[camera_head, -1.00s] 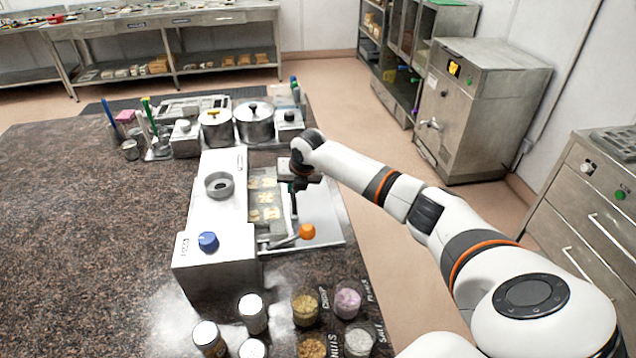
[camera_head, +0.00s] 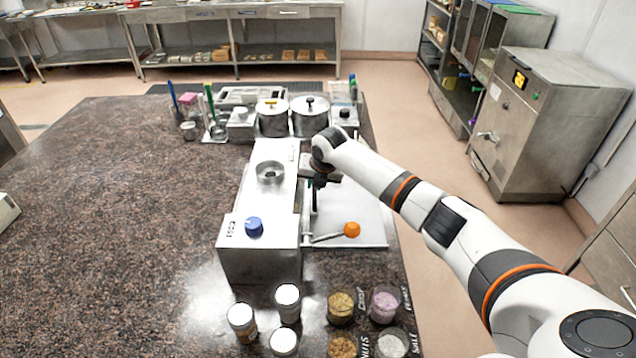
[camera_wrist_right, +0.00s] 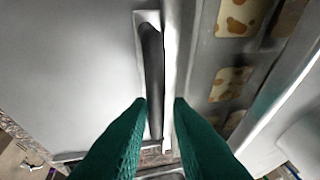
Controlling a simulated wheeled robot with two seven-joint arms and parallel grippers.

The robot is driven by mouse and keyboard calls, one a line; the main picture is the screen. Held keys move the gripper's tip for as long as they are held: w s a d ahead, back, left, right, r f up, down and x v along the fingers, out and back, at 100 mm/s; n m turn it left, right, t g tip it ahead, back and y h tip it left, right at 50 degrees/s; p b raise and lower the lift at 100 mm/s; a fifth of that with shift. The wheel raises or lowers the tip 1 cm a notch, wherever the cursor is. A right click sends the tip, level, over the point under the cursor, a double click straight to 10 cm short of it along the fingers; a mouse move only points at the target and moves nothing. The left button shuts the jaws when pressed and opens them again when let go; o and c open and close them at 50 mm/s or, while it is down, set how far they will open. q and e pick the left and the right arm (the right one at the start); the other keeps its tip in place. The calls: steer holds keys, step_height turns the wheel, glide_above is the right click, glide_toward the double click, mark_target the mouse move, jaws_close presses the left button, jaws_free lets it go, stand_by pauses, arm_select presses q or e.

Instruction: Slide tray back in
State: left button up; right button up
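The steel machine (camera_head: 262,205) stands on the dark stone counter, with a blue knob on its front corner. The tray (camera_wrist_right: 232,85) holds pale pieces with brown spots in the right wrist view. In the head view the tray is mostly hidden by the machine and my arm. The tray's dark handle bar (camera_wrist_right: 153,75) runs along its rim. My right gripper (camera_wrist_right: 160,104) has green fingers on both sides of the handle and rim, close against them. It also shows in the head view (camera_head: 316,188), pointing down beside the machine. My left gripper is out of view.
A flat pale plate (camera_head: 365,215) lies right of the machine, mostly bare. A lever with an orange ball (camera_head: 352,229) sticks out at its front. Jars (camera_head: 287,300) and ingredient cups (camera_head: 341,307) stand in front. Pots (camera_head: 309,115) stand behind.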

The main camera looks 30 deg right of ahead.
steer(key=shift+o, duration=1.3)
steer(key=shift+w+a, duration=0.15)
steer(key=shift+a, duration=0.05)
steer(key=shift+d, duration=0.1)
steer(key=shift+s+r, duration=0.2)
steer(key=shift+r, duration=0.15)
steer(key=b+v, duration=0.1)
steer(key=v, duration=1)
steer(key=shift+b, duration=0.35)
